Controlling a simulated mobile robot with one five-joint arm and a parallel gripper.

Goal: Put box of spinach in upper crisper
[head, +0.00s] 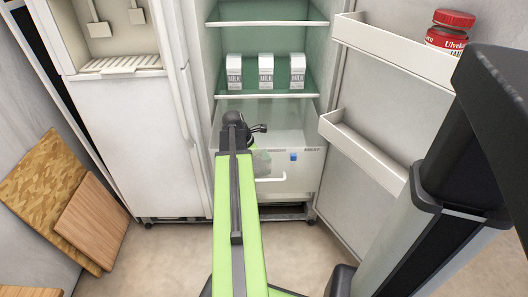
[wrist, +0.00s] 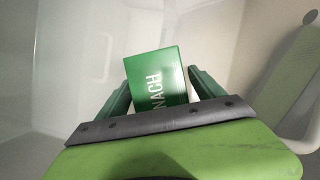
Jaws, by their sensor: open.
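The box of spinach (wrist: 156,78) is a green carton with white lettering, "NACH" showing. In the wrist view it sits tilted between the two green fingers of my gripper (wrist: 158,92). The fingers are apart on either side of it; I cannot tell whether they touch it. In the head view my green arm reaches into the open fridge, with its dark wrist (head: 236,128) at the crisper area. The box is hidden there. The upper crisper (head: 292,137) is a clear, pale front below the milk shelf, partly covered by my arm. I cannot tell how far it is open.
Milk cartons (head: 265,72) stand on the shelf above. A lower drawer with a white handle (head: 270,179) is underneath. The open fridge door (head: 365,150) with its bins and a red-lidded jar (head: 447,35) is at right. Wooden boards (head: 95,222) lean at left.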

